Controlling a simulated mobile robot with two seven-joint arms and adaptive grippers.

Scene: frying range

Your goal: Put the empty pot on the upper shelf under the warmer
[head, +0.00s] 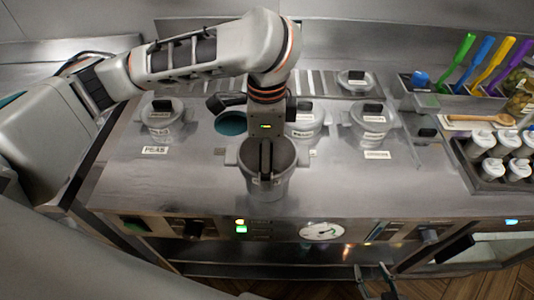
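A grey metal pot (266,187) without a lid stands upright at the front middle of the steel counter, with side handles and a pale label. What I see of its inside looks empty. My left gripper (265,165) points down into its mouth, with a black finger inside the rim. The other finger is not clearly visible, so I cannot tell whether it grips the wall. My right gripper (374,271) is low at the bottom edge, apart from the pot, with its two fingers spread and nothing between them. I cannot make out an upper shelf or a warmer.
Lidded pots, one on the left (163,122) and one on the right (373,125), sit in the counter around a teal-lined opening (232,124). A rack of white-capped jars (482,141) and coloured-handled utensils (463,48) are at right. A control panel with a dial (321,231) runs along the front.

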